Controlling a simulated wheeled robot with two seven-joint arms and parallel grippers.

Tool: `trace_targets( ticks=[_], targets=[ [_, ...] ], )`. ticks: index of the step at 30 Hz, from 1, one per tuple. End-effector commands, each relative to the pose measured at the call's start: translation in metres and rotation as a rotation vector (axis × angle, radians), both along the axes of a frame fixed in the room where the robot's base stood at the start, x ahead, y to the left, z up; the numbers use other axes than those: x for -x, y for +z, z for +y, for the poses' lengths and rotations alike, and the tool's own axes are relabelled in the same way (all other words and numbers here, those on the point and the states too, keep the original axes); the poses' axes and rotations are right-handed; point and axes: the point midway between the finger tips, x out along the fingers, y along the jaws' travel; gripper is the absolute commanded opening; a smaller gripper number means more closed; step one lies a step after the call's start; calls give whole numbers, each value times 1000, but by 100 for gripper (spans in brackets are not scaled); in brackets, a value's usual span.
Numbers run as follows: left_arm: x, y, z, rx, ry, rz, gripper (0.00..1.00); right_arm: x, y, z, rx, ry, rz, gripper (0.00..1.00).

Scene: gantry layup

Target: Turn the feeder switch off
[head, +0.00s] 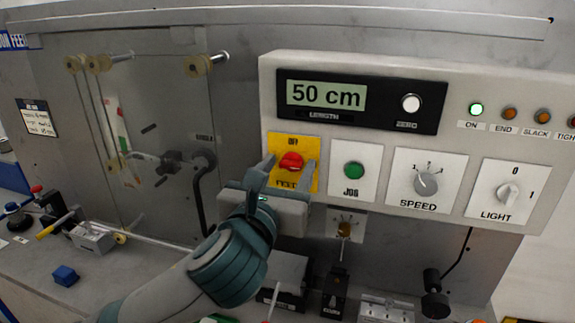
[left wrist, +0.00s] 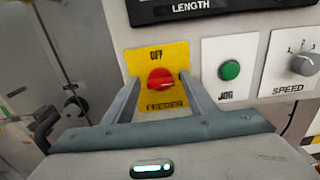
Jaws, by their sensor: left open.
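The feeder switch is a red knob (head: 291,162) on a yellow plate (head: 284,142) marked OFF at the top and FEEDER at the bottom. In the left wrist view the red knob (left wrist: 160,79) shows between the two fingers, with its pointer ridge lying roughly sideways. My left gripper (head: 284,172) is open in front of the plate, one finger on each side of the knob. I cannot tell whether the fingers touch it. The green ON lamp (head: 476,108) looks lit. My right gripper is not in view.
Right of the switch are the green JOG button (head: 354,170), the SPEED knob (head: 426,183) and the LIGHT switch (head: 507,194). The display (head: 326,95) above reads 50 cm, beside the white ZERO button (head: 411,103). A black crank (head: 200,180) stands to the left.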

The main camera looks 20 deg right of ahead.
Motion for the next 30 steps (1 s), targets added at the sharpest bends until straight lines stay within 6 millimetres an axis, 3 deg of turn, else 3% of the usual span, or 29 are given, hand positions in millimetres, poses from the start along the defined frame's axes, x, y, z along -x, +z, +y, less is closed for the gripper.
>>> trace_targets(
  ticks=[6,11,30],
  targets=[
    [0,0,0,0,0,0,49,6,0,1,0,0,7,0],
    [0,0,0,0,0,0,11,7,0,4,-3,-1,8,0],
    [-1,1,1,118,1,80,10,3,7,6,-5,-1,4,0]
  ],
)
